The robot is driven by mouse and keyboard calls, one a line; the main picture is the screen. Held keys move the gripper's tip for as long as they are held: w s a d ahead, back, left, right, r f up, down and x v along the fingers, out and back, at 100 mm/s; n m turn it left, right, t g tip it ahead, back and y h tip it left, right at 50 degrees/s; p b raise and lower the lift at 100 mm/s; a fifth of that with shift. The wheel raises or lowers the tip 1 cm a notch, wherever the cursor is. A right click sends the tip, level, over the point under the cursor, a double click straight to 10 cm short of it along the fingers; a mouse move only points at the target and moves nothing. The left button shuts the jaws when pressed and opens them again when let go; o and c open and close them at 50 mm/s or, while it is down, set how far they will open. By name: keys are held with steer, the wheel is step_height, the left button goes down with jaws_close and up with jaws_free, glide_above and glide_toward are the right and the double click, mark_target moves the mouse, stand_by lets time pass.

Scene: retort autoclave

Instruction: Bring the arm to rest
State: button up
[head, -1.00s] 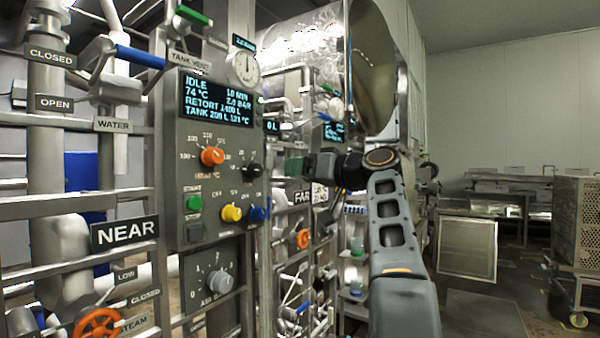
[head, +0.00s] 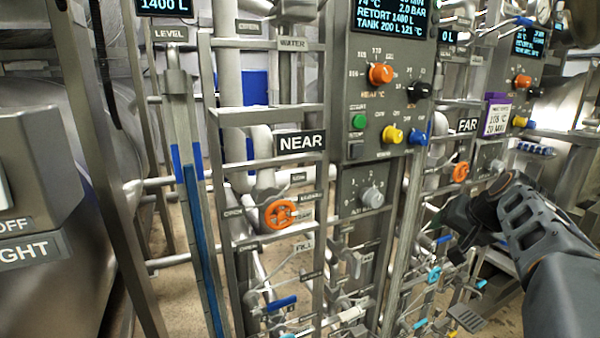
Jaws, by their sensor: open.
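My arm (head: 545,240) comes in from the lower right of the head view. It is bent, and its dark end points left and down. My gripper (head: 455,222) is at that end, in front of the pipework below the FAR sign (head: 467,125). It is small and dark here, and its fingers are hard to make out. I see nothing held in it. It looks apart from the NEAR control panel (head: 350,205) to its left. I cannot tell whether it touches the pipes behind it.
Left of my arm stand the NEAR sign (head: 301,140), an orange handwheel (head: 280,214), a blue level gauge (head: 196,235) and a steel frame. A purple-topped label (head: 496,115) hangs near the FAR panel. Small valves crowd the space below my gripper. A grey box (head: 35,160) is at far left.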

steer(key=s+a+f+n+g+p, duration=0.2)
steer(key=s+a+f+n+p, duration=0.1)
steer(key=s+a, duration=0.5)
steer(key=s+a+f+n+g+h+p, duration=0.1)
steer(key=s+a+f+n+g+p, duration=0.1)
steer(key=s+a+f, duration=0.4)
steer(key=s+a+n+p, duration=0.1)
steer(key=s+a+p, duration=0.1)
steer(key=s+a, duration=0.1)
steer(key=shift+s+g, duration=0.25)
steer(key=shift+g, duration=0.05)
